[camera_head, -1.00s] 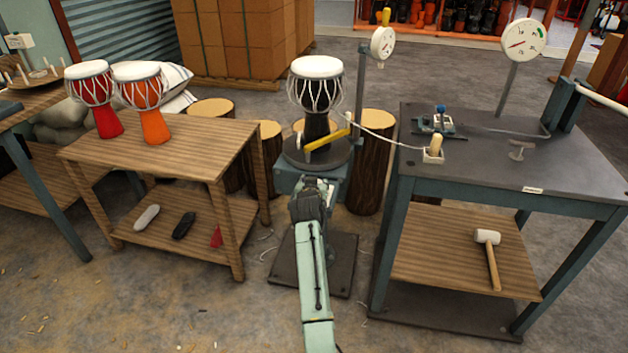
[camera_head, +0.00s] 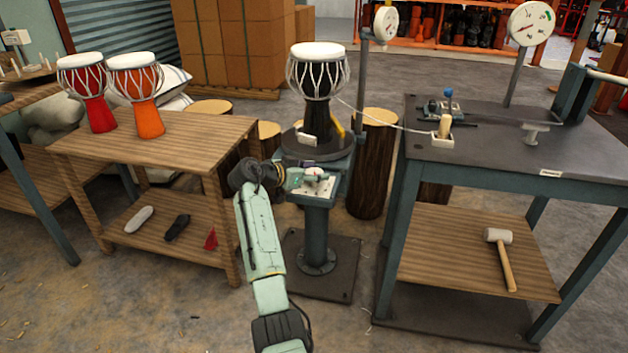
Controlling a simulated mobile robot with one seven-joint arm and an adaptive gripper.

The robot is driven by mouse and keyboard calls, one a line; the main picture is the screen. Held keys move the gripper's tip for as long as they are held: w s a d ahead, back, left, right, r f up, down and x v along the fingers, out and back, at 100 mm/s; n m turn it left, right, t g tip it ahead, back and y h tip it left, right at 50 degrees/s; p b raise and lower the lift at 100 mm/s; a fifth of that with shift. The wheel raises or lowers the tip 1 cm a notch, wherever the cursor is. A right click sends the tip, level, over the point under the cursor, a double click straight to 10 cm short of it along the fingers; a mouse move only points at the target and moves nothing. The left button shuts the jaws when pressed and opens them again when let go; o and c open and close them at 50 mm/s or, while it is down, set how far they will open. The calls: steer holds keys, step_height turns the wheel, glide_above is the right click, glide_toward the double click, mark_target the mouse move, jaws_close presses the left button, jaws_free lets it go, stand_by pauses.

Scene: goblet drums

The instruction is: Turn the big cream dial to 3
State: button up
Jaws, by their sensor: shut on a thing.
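A small pale panel (camera_head: 322,189) sits on the front of the drum stand, under the round turntable. A cream knob (camera_head: 315,171), which looks like the big dial, sits on this panel. My gripper (camera_head: 301,174) reaches it from the left and is shut on it, though the fingertips are small and partly hidden. The dial's numbers and pointer are too small to read. The drum (camera_head: 318,75) with a white head and black body stands upright on the turntable (camera_head: 316,148).
A wooden table (camera_head: 205,132) with red and orange drums stands left of my arm. A steel bench (camera_head: 480,160) stands to the right, with a mallet (camera_head: 500,255) on its lower shelf. Round white gauges (camera_head: 531,23) rise on posts. Floor between the tables is partly free.

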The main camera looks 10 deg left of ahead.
stand_by(0.4)
steer(key=o, duration=1.1)
steer(key=shift+o, duration=0.2)
steer(key=v, duration=1.2)
steer(key=shift+a, duration=0.15)
steer(key=shift+w, duration=0.1)
